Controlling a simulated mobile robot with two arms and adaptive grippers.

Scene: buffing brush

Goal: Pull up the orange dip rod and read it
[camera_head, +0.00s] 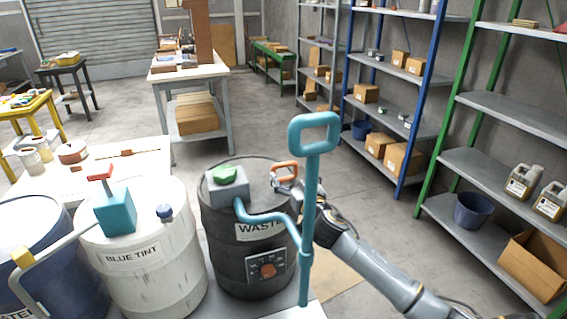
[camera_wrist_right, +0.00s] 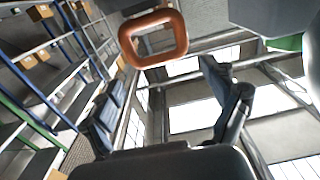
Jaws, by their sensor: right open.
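The orange dip rod handle (camera_head: 285,174) is a rounded loop above the lid of the black WASTE drum (camera_head: 250,262), beside its grey box with a green cap. In the right wrist view the orange loop (camera_wrist_right: 153,38) shows ahead of the fingers, near the top. My right gripper (camera_head: 287,186) is at the handle in the head view, partly hidden behind the teal pump handle. In the wrist view its two fingers are spread apart with nothing between them. Whether they touch the loop is not clear. The rod below the loop is hidden. My left gripper is not in view.
A teal pump with a tall loop handle (camera_head: 314,132) stands in front of my right arm. A white BLUE TINT drum (camera_head: 146,270) and a blue drum (camera_head: 45,255) stand to the left. A green cap (camera_head: 224,174) sits close by the handle. Shelves line the right.

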